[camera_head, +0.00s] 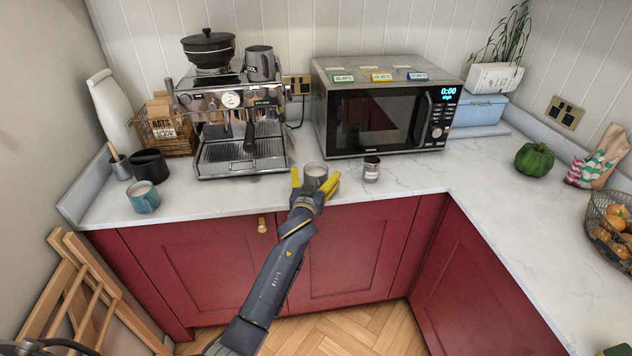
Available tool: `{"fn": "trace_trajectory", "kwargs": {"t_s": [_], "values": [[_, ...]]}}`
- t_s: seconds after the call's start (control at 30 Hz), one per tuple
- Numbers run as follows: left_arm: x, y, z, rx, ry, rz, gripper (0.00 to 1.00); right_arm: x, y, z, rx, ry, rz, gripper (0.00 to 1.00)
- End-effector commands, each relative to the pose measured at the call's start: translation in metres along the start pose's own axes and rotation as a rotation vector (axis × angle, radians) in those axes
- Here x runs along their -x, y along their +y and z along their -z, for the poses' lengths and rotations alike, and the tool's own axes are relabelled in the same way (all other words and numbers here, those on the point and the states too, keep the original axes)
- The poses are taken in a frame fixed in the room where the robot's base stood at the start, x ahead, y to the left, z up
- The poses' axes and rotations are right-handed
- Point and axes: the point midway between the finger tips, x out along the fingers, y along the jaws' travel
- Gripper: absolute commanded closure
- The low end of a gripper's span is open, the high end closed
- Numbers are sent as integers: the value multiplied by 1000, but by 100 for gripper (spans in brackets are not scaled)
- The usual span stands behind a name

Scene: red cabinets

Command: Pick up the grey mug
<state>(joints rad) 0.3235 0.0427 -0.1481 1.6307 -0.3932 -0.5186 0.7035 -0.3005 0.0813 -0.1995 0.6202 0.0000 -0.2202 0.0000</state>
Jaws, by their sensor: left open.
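A small grey mug (316,170) stands on the worktop in front of the gap between the coffee machine and the microwave. My left gripper (314,181) reaches over the front edge of the worktop, with its yellow fingertips open, one to each side of the mug in the picture. The gripper partly hides the lower part of the mug. I cannot tell whether the fingers touch it.
The coffee machine (240,150) and the microwave (385,118) stand behind. A teal mug (142,198) and a black mug (149,166) are at the left. The right worktop has clear room.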

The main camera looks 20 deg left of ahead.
Motion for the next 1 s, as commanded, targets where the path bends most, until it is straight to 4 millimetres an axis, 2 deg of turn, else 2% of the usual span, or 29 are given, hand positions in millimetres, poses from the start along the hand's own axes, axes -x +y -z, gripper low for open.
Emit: {"fn": "trace_trajectory", "kwargs": {"t_s": [0.13,0.4,0.9,0.97,1.0], "values": [[-9,0,0,-2,0,1,3,0,0,0,0,0,0,73],[-10,0,0,-1,0,1,3,0,0,0,0,0,0,73],[-10,0,0,-1,0,1,60,0,-3,1,-1,1,3,73],[-10,0,0,-1,0,1,67,0,-3,1,-1,1,3,73],[-10,0,1,-1,1,1,68,0,-3,1,-1,1,3,73]]}}
